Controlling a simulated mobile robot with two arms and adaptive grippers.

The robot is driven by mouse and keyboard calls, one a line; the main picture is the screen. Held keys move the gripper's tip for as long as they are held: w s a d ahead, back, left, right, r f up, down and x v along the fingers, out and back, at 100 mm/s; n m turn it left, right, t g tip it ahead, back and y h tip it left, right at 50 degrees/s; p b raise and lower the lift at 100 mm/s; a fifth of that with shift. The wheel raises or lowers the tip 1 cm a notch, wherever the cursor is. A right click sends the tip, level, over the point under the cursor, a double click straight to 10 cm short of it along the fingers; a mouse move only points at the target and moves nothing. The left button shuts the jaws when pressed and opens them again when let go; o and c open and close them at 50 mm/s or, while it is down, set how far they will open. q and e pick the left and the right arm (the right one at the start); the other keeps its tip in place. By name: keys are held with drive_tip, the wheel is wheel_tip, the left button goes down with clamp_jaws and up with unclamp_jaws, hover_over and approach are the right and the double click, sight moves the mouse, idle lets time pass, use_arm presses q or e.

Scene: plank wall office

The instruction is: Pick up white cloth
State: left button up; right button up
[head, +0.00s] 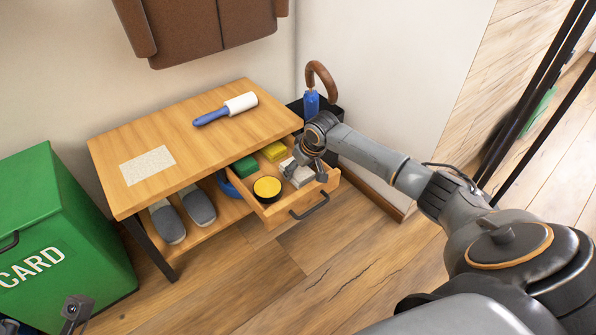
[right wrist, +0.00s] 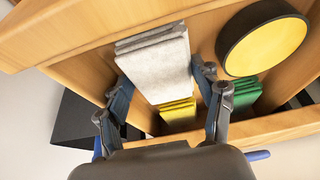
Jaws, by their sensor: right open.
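A folded white-grey cloth (head: 300,174) lies in the open drawer (head: 273,216), at its right end. In the right wrist view the white cloth (right wrist: 157,66) looks like a stack of folded layers. My right gripper (head: 306,164) is over the drawer, pointing down at the cloth and partly hiding it. In the right wrist view its open fingers (right wrist: 163,80) stand on either side of the cloth, with nothing gripped. Whether they touch it I cannot tell. Part of my left gripper (head: 75,308) shows at the lower left, away from the drawer.
The drawer also holds a round yellow-topped tin (head: 267,187), a green cloth (head: 245,167) and a yellow cloth (head: 275,151). A lint roller (head: 226,108) and a flat pale sheet (head: 148,166) lie on the bench top. A green bin (head: 65,230) stands left.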

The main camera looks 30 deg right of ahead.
drive_tip(key=shift+f, duration=0.15)
idle(0.3)
drive_tip(key=shift+c, duration=0.2)
drive_tip(key=c, duration=0.7)
drive_tip(key=shift+o, duration=0.2)
